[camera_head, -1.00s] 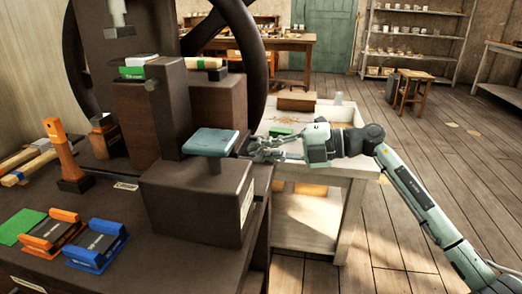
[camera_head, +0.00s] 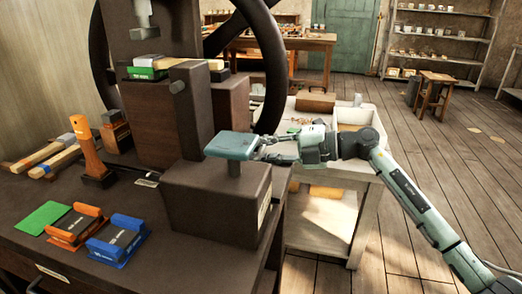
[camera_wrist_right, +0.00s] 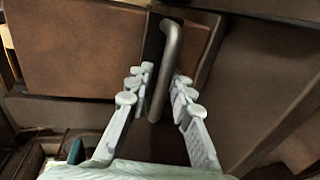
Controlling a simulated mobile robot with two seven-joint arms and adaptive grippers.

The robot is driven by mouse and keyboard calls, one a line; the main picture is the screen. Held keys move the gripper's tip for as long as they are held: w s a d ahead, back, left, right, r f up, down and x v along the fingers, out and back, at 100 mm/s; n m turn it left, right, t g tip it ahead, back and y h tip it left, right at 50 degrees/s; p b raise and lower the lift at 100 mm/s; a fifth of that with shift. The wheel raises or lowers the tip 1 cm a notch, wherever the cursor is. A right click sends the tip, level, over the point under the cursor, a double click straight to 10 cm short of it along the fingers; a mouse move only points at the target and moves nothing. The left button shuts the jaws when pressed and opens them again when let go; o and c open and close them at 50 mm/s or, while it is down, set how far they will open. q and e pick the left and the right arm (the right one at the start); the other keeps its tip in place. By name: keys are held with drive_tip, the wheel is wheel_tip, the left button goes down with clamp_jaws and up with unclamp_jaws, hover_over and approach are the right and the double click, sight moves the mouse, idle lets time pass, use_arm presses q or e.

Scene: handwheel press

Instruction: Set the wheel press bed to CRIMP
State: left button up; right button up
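The wheel press has a dark body (camera_head: 188,110) with a large dark handwheel (camera_head: 268,60) behind it. A teal plate (camera_head: 230,145) sits on a short post over a dark block (camera_head: 215,205), apparently the bed. My right gripper (camera_head: 268,148) is beside the plate's right edge. In the right wrist view, a grey bar handle (camera_wrist_right: 168,60) stands between the spread fingers of my right gripper (camera_wrist_right: 162,78). Small gaps show at both sides of the bar, so the fingers are open around it. The labels are too small to read. My left gripper is not in view.
An orange-handled tool (camera_head: 86,145) stands upright at left. A pale side table (camera_head: 355,190) stands behind my right arm. Open floor lies to the right.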

drive_tip(key=shift+o, duration=0.6)
drive_tip(key=shift+d, duration=0.1)
drive_tip(key=shift+d, duration=0.25)
drive_tip(key=v, duration=1.1)
drive_tip(key=shift+d, duration=0.2)
drive_tip(key=shift+s+r, duration=0.1)
drive_tip(key=shift+r, duration=0.05)
